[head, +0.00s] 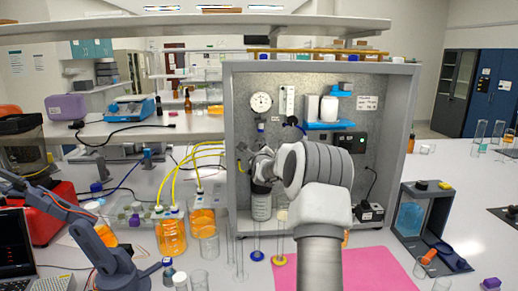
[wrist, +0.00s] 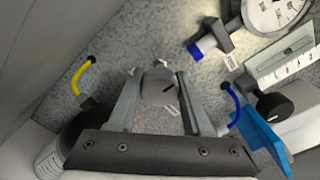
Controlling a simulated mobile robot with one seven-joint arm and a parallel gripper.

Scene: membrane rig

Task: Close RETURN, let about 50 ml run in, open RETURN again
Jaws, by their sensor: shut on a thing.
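In the wrist view a round grey knob (wrist: 157,88) with a dark line on its face sits on the speckled panel of the rig. My gripper (wrist: 157,76) has a finger on each side of the knob and is shut on it. No lettering that says RETURN is readable, so I cannot confirm which valve this is. In the head view my gripper (head: 262,158) is in front of the panel (head: 240,105), and my arm hides the knob. Two slim measuring cylinders (head: 256,240) stand below the rig; their levels are too small to read.
A black knob (wrist: 274,106) by a blue tube (wrist: 232,104) and a round gauge (wrist: 275,12) are right of my gripper. A yellow tube (wrist: 82,73) is left. Orange-filled bottles (head: 171,237) stand left of the rig; a pink mat (head: 375,270) lies in front.

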